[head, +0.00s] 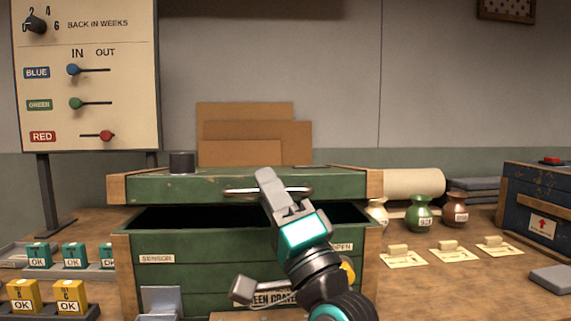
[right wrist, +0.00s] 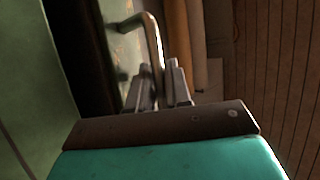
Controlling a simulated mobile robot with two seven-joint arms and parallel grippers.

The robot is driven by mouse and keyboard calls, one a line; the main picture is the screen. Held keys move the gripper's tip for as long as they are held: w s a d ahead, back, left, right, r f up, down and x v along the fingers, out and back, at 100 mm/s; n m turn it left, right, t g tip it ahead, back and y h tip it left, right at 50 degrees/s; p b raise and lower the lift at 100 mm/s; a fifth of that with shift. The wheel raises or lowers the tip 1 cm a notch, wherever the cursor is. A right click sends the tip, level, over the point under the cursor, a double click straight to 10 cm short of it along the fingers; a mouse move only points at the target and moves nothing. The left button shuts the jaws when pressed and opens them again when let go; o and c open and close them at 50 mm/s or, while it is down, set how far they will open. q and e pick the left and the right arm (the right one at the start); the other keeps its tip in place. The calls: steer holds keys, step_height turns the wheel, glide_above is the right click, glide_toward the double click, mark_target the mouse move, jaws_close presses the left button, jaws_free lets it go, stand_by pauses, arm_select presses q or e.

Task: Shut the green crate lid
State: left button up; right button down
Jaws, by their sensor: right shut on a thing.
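The green crate (head: 200,265) stands on the bench with its front facing me. Its green lid (head: 150,189) is raised, and a dark gap shows between the lid's front edge and the crate's rim. A metal bar handle (head: 240,191) runs along the lid's front. My right gripper (head: 266,178) is at the handle, shut on it near its middle. In the right wrist view the two fingers (right wrist: 160,88) close around the handle (right wrist: 152,42). My right arm hides part of the crate's front and its label.
A control board (head: 85,70) with sliders is at the left, above yellow and teal blocks (head: 70,256). Small vases (head: 419,214) and tagged cards (head: 450,251) lie right of the crate, with a dark blue box (head: 540,205) beyond.

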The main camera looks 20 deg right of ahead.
arm_select(q)
steer(key=shift+s+d+b, duration=0.1)
steer(key=shift+d+b, duration=0.2)
steer(key=shift+d, duration=0.1)
arm_select(e)
steer(key=shift+s+a+f, duration=0.1)
steer(key=shift+s+f, duration=0.05)
steer(key=shift+f, duration=1.35)
steer(key=shift+s+a+f, duration=0.1)
steer(key=shift+s+f, duration=0.05)
steer(key=shift+f, duration=1.45)
steer(key=c, duration=1.2)
jaws_free()
steer(key=shift+o, duration=0.3)
steer(key=shift+d, duration=0.1)
arm_select(q)
steer(key=shift+s+d+f, duration=0.1)
steer(key=shift+f, duration=0.05)
arm_select(e)
steer(key=v, duration=1.2)
steer(key=shift+s, duration=0.4)
arm_select(q)
steer(key=shift+s, duration=0.1)
arm_select(e)
steer(key=shift+s+d+f, duration=0.1)
